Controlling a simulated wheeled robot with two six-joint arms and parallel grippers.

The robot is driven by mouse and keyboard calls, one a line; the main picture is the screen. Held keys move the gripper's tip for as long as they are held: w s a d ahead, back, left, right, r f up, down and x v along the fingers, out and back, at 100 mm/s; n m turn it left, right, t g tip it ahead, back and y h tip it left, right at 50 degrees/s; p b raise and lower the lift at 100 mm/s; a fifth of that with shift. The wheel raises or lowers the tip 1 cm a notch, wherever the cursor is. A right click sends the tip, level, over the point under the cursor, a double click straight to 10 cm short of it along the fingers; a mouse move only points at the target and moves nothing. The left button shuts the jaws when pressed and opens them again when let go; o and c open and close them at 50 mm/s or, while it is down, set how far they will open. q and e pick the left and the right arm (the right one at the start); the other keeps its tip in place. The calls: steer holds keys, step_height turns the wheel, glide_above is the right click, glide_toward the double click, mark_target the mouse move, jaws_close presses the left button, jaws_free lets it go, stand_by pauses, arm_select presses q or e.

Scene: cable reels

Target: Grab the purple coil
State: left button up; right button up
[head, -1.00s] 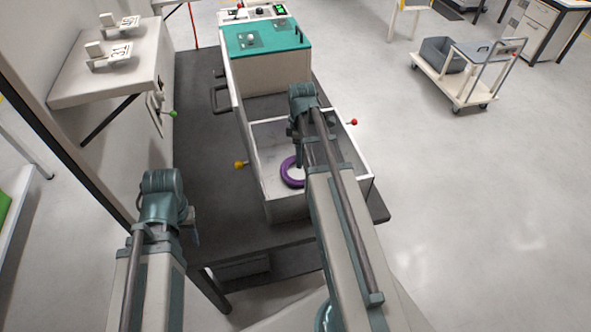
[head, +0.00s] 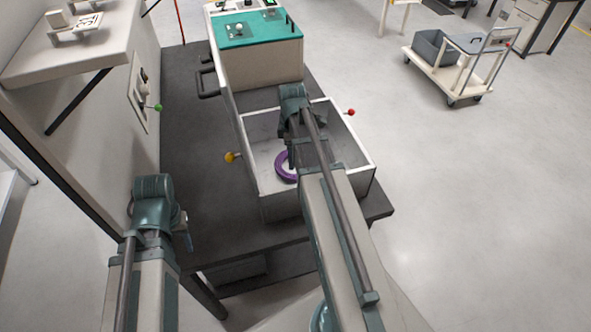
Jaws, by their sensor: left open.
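The purple coil (head: 284,173) lies in the open white-walled box (head: 287,208) on the dark bench. Part of its ring is covered by my right arm. My right arm reaches over the box, and its wrist hangs above and beside the coil. The right gripper's fingertips are hidden behind the wrist, so I cannot tell whether they touch the coil. My left gripper (head: 187,232) is open, small in view and mostly behind its wrist. It is at the bench's near left edge, away from the box.
A teal-topped cabinet (head: 262,62) stands behind the box. A yellow knob (head: 231,157) and a red knob (head: 350,112) stick out at the box's sides. A wall panel with a green knob (head: 157,107) is on the left. A trolley (head: 458,65) stands on open floor at right.

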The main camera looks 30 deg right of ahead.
steer(key=b, duration=0.4)
glide_above(294, 176)
steer(key=f, duration=0.5)
steer(key=shift+w+a, duration=0.1)
steer(key=shift+a, duration=0.1)
steer(key=f+b, duration=0.5)
steer(key=shift+d+f, duration=0.2)
steer(key=shift+r, duration=0.1)
steer(key=shift+c, duration=0.2)
jaws_close()
stand_by(0.5)
